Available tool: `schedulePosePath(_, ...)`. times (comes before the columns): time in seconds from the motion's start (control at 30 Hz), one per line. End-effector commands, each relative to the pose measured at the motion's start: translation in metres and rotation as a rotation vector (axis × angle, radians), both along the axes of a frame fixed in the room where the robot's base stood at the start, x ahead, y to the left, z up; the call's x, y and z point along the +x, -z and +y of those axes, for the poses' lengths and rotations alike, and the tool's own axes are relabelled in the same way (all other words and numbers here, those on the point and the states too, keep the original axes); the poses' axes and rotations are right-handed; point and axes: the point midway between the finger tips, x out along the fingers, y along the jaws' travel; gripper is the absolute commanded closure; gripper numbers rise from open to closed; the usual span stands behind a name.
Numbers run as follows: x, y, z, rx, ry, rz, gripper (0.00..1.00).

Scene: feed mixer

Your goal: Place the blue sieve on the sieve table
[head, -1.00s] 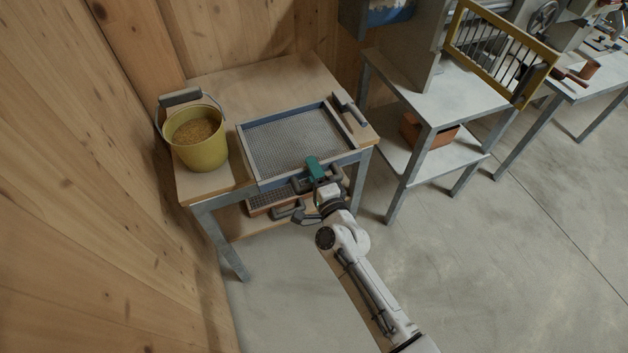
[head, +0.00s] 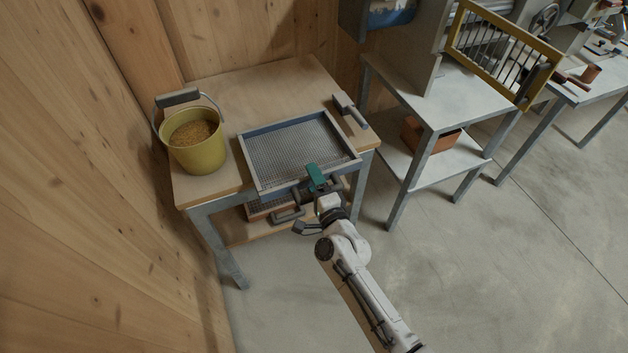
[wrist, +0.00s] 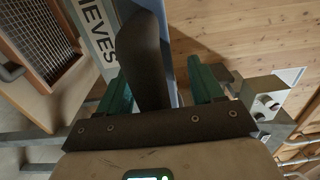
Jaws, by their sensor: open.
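The blue sieve (head: 290,150) has a blue-grey frame, a grey mesh and dark front handles. It lies at the front of the wooden sieve table (head: 255,85), its front edge near the table's front edge. Whether it rests fully on its seat I cannot tell. In the wrist view a dark handle (wrist: 148,62) stands between my open fingers (wrist: 162,85), with a gap on the right. A strip of blue frame (wrist: 176,45) shows beside it.
A yellow bucket of grain (head: 194,140) stands on the table's left. A scraper-like tool (head: 350,110) lies at its right. A red-framed sieve (wrist: 38,35) is on the lower shelf by a "SIEVES" label (wrist: 103,38). A metal bench (head: 440,100) is to the right; the front floor is clear.

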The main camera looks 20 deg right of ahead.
Motion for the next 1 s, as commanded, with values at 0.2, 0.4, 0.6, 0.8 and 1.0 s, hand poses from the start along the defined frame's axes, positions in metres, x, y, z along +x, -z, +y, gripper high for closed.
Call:
schedulePosePath(0.2,-0.008,-0.001,0.0,0.0,0.0,0.002,0.34)
schedulePosePath(0.4,-0.043,0.0,0.0,0.0,0.0,0.003,0.34)
schedulePosePath(0.6,-0.083,0.001,0.0,0.0,0.0,0.002,0.34)
schedulePosePath(0.8,-0.11,0.001,-0.001,0.0,0.001,0.001,0.34)
schedulePosePath(1.0,-0.12,0.0,0.0,0.0,0.001,0.0,0.34)
